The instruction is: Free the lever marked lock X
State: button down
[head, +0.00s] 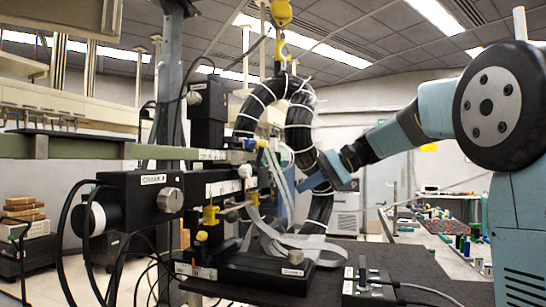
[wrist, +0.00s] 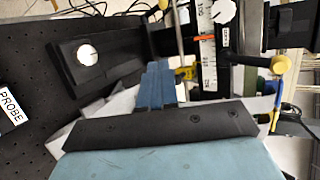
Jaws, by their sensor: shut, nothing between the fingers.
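My gripper (head: 312,180) comes in from the right, in front of the black cable coil and right of the black stage assembly. In the wrist view its blue fingers (wrist: 158,72) are together and empty. A yellow-knobbed lever (head: 210,216) stands on the front of the stage, left of the gripper. A second yellow knob (head: 254,198) sits nearer the fingers. In the wrist view a yellow-balled lever (wrist: 280,64) lies right of the fingers, apart from them. Small white labels are too small to read, so I cannot tell which lever is lock X.
The black coil (head: 300,112) hangs from a yellow hook (head: 281,14). Grey ribbon cables (head: 285,236) loop below the gripper. A green rail (head: 70,146) runs left. A black perforated plate (wrist: 25,130) carries a PROBE label. A workbench (head: 440,235) stands at right.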

jog(key=w+d+r+n+g+y, duration=0.1)
jog(key=w+r+n+g+y, duration=0.15)
jog(key=w, duration=0.45)
jog(key=w+d+r+n+g+y, duration=0.1)
jog(key=w+d+r+g+y, duration=0.2)
jog(key=w, duration=0.5)
send_near(259, 157)
jog(key=w+a, duration=0.1)
jog(key=a, duration=0.4)
jog(key=shift+s+a+r+t+y, duration=0.25)
jog(key=shift+s+a+r+y, duration=0.15)
jog(key=shift+r+y, duration=0.1)
